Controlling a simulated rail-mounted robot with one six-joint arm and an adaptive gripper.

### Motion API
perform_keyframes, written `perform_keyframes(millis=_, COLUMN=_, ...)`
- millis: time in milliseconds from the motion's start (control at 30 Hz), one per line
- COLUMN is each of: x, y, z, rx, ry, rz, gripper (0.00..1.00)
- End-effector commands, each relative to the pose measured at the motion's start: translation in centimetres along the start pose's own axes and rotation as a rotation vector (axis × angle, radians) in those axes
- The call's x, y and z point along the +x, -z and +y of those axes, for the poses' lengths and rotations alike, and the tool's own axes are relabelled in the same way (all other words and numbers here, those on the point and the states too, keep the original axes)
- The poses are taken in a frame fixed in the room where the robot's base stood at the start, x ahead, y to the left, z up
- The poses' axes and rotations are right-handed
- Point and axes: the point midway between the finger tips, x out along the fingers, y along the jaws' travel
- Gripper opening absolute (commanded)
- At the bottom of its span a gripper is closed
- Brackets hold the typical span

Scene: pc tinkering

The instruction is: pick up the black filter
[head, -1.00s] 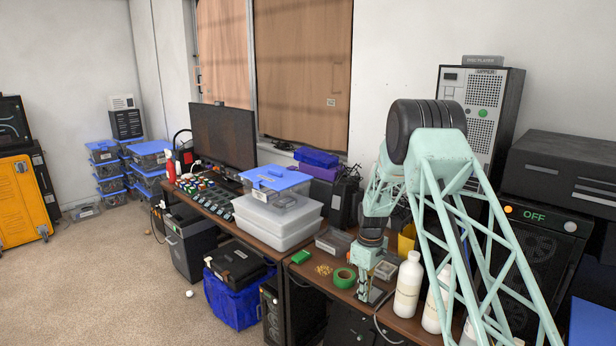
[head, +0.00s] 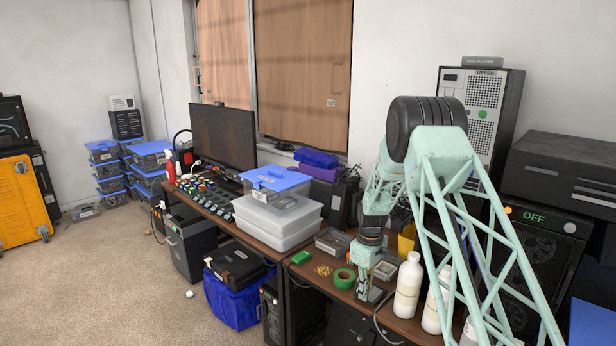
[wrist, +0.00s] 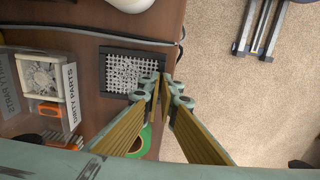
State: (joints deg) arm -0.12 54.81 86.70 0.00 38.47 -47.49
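The black filter (wrist: 128,73) is a flat rectangular black frame with a pale mesh. It lies on the brown table near its edge in the wrist view. In the head view it is mostly hidden behind my gripper, with a dark sliver (head: 376,294) showing. My gripper (wrist: 161,92) points down at the filter's right end, with its brown finger pads apart and a narrow gap between the tips. The tips overlap the filter's lower right corner in the picture. I cannot tell whether they touch it. In the head view my gripper (head: 363,297) is low over the table front.
A green tape roll (head: 344,279) lies left of my gripper. White bottles (head: 408,287) stand close on its right. A dark cable (wrist: 90,34) runs beside the filter. A labelled parts box (wrist: 45,85) sits left of it in the wrist view. Carpet lies beyond the table edge.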

Motion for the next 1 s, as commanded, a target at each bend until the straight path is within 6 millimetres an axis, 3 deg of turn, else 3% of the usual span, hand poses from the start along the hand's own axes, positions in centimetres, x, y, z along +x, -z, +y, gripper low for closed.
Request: perform_keyframes(millis=1000, x=-1.2, y=0.0, z=-0.3, rx=0.0, ry=0.0, rz=0.0, gripper=0.0)
